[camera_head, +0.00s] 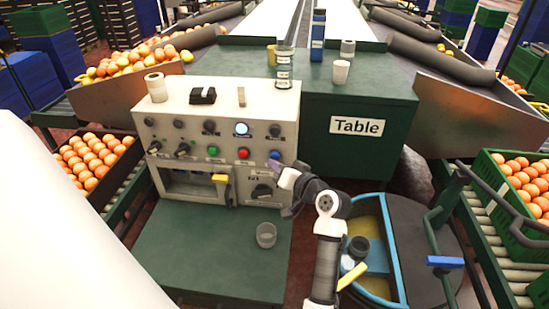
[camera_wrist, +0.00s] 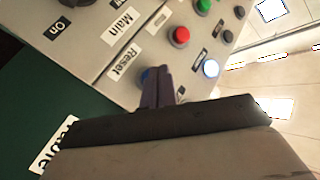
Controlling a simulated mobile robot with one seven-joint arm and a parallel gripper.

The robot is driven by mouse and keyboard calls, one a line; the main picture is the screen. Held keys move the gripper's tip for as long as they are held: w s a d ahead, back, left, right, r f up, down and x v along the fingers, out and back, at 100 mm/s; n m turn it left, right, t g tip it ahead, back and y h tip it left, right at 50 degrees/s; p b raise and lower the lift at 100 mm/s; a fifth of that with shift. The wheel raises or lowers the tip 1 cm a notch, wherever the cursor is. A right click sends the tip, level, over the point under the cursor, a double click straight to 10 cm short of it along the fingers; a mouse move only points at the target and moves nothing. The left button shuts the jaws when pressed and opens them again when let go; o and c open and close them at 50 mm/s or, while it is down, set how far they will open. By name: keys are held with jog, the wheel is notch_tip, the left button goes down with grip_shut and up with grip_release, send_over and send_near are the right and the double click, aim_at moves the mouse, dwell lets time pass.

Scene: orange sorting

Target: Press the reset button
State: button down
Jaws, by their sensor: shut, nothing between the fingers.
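The grey control panel (camera_head: 220,108) stands on the green table and carries several knobs and buttons. The blue reset button (camera_wrist: 146,74) is beside the "Reset" label (camera_wrist: 123,62) in the wrist view, partly hidden by my fingers. In the head view the blue button (camera_head: 275,155) is at the panel's lower right. My gripper (camera_wrist: 161,70) is shut and empty, its purple fingertips right at the button. I cannot tell whether they touch it. In the head view my gripper (camera_head: 279,170) reaches the panel from the lower right.
A red button (camera_head: 243,153), a green button (camera_head: 213,150) and a lit button (camera_head: 241,128) are close by. A blue-rimmed bin (camera_head: 392,245) is at right.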

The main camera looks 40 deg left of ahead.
jog(key=shift+s+d, duration=0.15)
jog(key=shift+s, duration=0.1)
jog(key=s+d, duration=0.1)
jog(key=s, duration=0.2)
jog(key=s+d, duration=0.1)
jog(key=shift+s+d+p, duration=0.15)
jog(key=shift+d+p, duration=0.15)
dwell(0.9)
